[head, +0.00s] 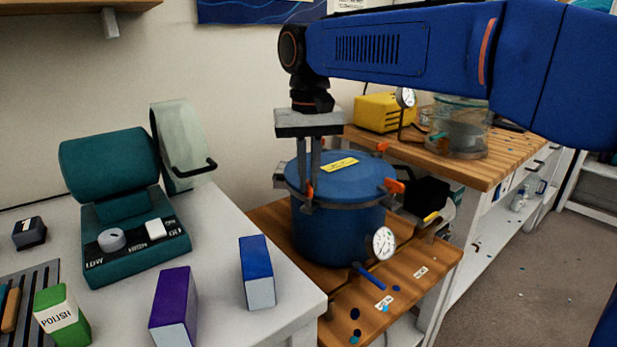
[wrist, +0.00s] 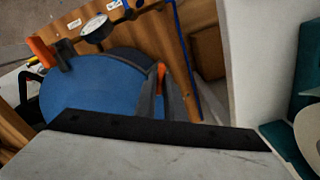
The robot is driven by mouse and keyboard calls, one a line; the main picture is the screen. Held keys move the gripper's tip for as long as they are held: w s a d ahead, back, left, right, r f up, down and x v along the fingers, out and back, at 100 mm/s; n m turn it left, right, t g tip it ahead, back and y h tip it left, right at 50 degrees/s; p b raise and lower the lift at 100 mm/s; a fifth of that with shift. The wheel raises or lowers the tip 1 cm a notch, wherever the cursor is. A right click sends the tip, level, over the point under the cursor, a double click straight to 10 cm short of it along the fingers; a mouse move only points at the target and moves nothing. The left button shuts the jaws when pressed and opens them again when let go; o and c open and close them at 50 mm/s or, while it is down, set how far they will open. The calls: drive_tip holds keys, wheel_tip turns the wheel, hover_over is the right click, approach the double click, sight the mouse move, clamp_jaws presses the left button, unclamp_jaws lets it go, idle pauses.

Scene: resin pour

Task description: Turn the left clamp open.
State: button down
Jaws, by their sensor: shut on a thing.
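A blue pressure pot (head: 338,232) with a blue lid (head: 322,182) stands on a wooden bench. The left clamp (head: 310,192) has an orange handle at the lid's left front rim. My gripper (head: 308,196) points down from above, shut on this handle. In the wrist view the orange handle (wrist: 160,77) shows between the fingers, upright along them; the fingers partly hide it. Other orange clamps sit on the right rim (head: 394,185) and at the back (head: 382,147). A yellow label (head: 339,164) lies on the lid.
A round gauge (head: 383,243) and a blue-handled valve (head: 371,277) stick out at the pot's front. A white table (head: 225,307) at left holds a teal machine (head: 135,245), blue (head: 257,270) and purple (head: 174,305) boxes. A yellow case (head: 385,113) stands behind.

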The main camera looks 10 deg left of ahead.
sight(309, 184)
drive_tip(key=n, duration=0.5)
drive_tip(key=shift+n, duration=2.5)
drive_tip(key=c, duration=1.8)
unclamp_jaws()
drive_tip(key=shift+c, duration=0.2)
drive_tip(key=shift+r, duration=0.15)
wheel_tip(309, 184, up, 17)
